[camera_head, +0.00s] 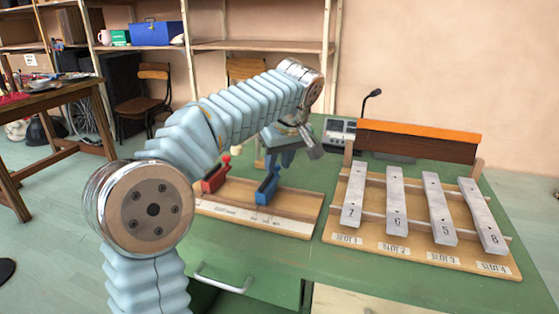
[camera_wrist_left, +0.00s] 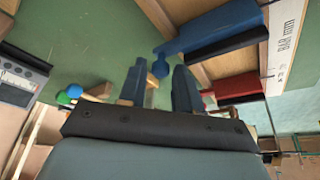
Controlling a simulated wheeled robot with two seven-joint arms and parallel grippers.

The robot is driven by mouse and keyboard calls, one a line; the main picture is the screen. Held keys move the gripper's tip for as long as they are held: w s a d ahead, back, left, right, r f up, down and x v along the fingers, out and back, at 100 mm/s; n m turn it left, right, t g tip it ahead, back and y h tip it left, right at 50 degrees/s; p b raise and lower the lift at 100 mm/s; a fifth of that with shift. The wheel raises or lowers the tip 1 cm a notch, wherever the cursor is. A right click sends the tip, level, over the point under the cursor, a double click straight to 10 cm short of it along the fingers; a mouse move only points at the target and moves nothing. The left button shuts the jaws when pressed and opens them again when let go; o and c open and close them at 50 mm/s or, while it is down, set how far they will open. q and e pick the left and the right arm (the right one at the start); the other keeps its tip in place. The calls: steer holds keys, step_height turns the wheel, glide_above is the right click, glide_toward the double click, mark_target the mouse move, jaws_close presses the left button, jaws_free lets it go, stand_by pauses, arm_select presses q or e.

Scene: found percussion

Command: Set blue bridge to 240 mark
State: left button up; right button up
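The blue bridge (camera_head: 268,187) stands on the wooden scale board (camera_head: 300,217), right of the red bridge (camera_head: 212,182). The board's white strip (camera_head: 246,216) carries marks too small to read in the head view. My left gripper (camera_head: 279,160) hangs above and just behind the blue bridge, apart from it. In the left wrist view its two fingers (camera_wrist_left: 160,90) are spread with no bridge between them. The blue bridge (camera_wrist_left: 225,28) shows at the top there, beyond the fingers, and the red bridge (camera_wrist_left: 236,89) lies at the right. My right gripper is not in view.
A rack of numbered metal bars (camera_head: 420,212) stands right of the board, with an orange-topped wooden bar (camera_head: 420,139) behind it. A grey device with a microphone (camera_head: 341,129) is at the back. Small coloured balls (camera_wrist_left: 69,93) lie near the gripper. The green table (camera_head: 250,277) is clear in front.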

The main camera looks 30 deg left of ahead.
arm_select(q)
steer(key=p+v, duration=0.3)
steer(key=v, duration=1)
steer(key=shift+r, duration=0.4)
steer(key=shift+s, duration=0.1)
